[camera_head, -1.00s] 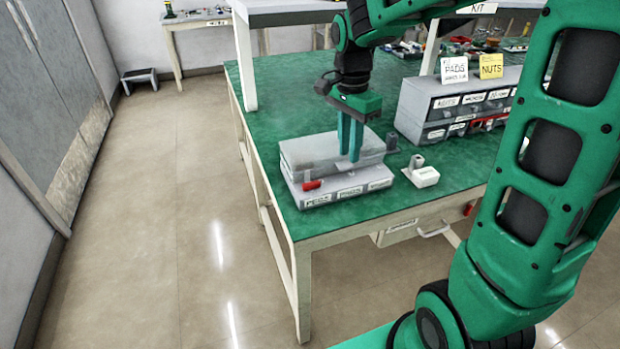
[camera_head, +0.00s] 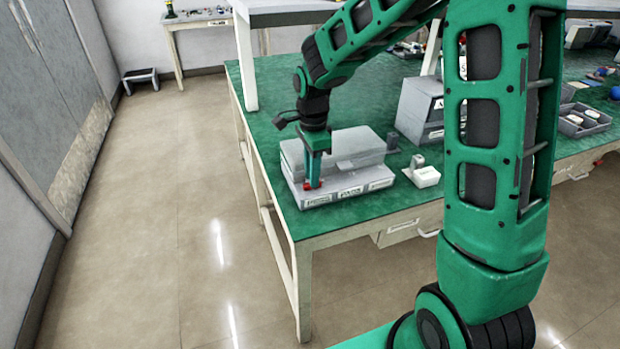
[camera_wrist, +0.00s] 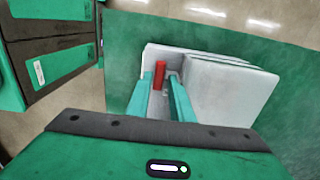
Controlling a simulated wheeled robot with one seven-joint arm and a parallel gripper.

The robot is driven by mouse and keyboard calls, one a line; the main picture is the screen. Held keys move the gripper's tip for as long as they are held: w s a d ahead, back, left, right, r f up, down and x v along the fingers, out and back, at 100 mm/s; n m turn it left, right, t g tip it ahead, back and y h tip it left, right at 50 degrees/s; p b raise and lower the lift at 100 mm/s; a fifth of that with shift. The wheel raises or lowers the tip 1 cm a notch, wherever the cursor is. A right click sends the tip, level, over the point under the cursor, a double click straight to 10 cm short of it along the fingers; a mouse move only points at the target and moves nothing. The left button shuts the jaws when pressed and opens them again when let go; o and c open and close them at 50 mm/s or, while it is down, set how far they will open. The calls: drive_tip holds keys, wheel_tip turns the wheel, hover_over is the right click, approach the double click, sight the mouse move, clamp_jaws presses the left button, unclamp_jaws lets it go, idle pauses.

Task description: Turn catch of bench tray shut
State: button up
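In the wrist view the catch (camera_wrist: 159,75) stands as a red bar just beyond and between my fingertips. My gripper (camera_head: 313,184) points down at the catch. In the wrist view its two green fingers (camera_wrist: 162,82) are apart, with a gap between them. I cannot tell whether they touch the catch.
A small white block with a grey post (camera_head: 422,174) stands right of the tray. A grey drawer cabinet (camera_head: 420,108) is behind it, partly hidden by my arm. The bench's front edge is close to the tray. Bare green bench top lies left of the tray.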

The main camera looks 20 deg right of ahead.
drive_tip(key=shift+f, duration=0.9)
clamp_jaws()
